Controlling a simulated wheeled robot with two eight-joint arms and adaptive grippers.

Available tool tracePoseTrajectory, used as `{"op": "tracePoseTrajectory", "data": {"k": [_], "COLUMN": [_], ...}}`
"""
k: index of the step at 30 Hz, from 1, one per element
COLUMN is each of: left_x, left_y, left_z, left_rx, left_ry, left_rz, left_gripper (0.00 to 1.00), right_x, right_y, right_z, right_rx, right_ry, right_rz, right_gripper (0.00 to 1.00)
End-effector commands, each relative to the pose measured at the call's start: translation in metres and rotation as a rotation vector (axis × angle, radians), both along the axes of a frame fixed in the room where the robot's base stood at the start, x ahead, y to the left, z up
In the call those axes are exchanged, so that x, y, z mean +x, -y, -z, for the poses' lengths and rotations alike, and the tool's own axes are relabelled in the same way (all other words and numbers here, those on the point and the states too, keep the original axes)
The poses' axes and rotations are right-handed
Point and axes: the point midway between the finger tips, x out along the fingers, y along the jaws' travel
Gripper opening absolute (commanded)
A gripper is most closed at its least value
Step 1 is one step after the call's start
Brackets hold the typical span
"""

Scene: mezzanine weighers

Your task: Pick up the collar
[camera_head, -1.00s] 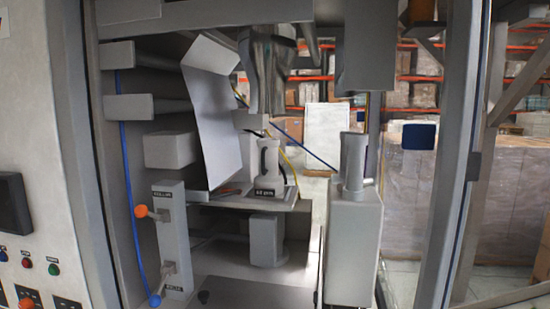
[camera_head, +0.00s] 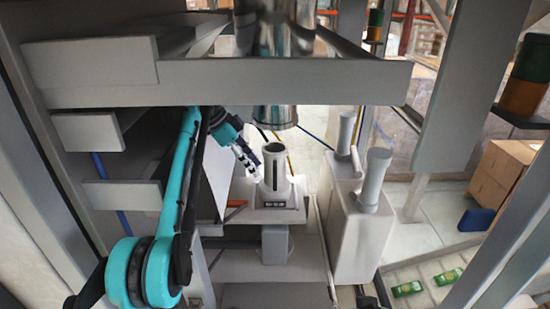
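A grey upright hollow cylinder (camera_head: 276,170) with a dark slot in its side stands on a small labelled plate (camera_head: 285,214) inside the machine. It looks like the collar, but its label is too small to read. My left arm comes up from the lower left, and its gripper (camera_head: 250,162) is just left of the cylinder's upper part. A small gap seems to lie between them. The fingers are small and bright with glare, so their opening is unclear. Nothing is visibly held. My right gripper is not in view.
A shiny metal tube (camera_head: 276,60) hangs right above the cylinder. A thick grey crossbeam (camera_head: 200,85) spans the front above my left arm. A grey box with two posts (camera_head: 358,235) stands to the right. Green packs (camera_head: 407,289) lie at the lower right.

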Motion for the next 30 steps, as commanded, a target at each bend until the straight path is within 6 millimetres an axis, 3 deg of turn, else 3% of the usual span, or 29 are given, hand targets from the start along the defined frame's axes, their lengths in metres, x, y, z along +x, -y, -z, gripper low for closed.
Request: {"op": "tracePoseTrajectory", "data": {"k": [21,29,30], "left_x": [-0.003,-0.003,-0.003], "left_y": [0.047,0.049,0.049], "left_z": [0.058,0.061,0.061], "left_rx": [-0.005,-0.005,-0.005], "left_ry": [0.004,0.004,0.004], "left_rz": [0.016,0.015,0.015], "left_gripper": [0.36,0.36,0.31], "right_x": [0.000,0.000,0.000], "right_y": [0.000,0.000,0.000], "right_z": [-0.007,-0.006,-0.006], "right_rx": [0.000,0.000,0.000], "right_ry": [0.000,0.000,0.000], "right_rz": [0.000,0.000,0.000], "right_gripper": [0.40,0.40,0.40]}}
